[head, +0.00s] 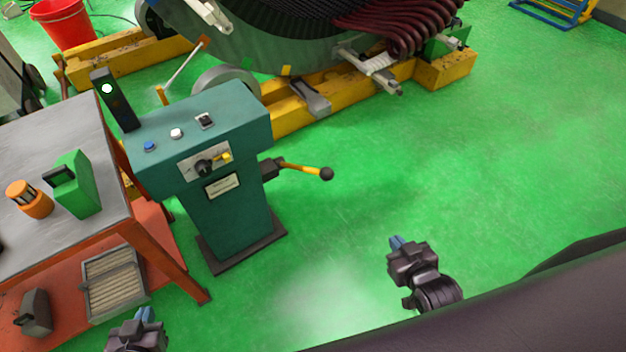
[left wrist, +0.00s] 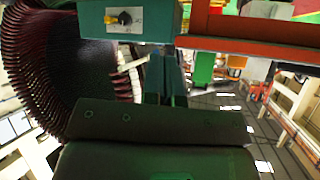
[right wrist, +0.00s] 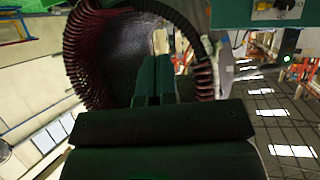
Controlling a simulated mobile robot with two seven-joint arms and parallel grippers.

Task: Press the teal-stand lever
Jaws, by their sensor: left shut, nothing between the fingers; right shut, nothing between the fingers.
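The teal stand (head: 225,195) stands upright at centre left of the head view. Its lever (head: 302,170) sticks out from its right side, with a yellow shaft and a dark round knob (head: 326,173). My right gripper (head: 397,243) is shut and empty, to the right of the knob, lower in the picture and apart from it. My left gripper (head: 146,315) is shut and empty at the bottom left, near the workbench. The left wrist view shows part of the stand with its yellow switch (left wrist: 124,18). The right wrist view shows the stand's teal edge (right wrist: 228,14) at the top.
A workbench (head: 75,130) with a green can (head: 78,185) and an orange item (head: 30,200) stands left of the stand. The large stator (head: 310,50) on yellow beams (head: 300,110) lies behind. Green floor right of the lever is clear.

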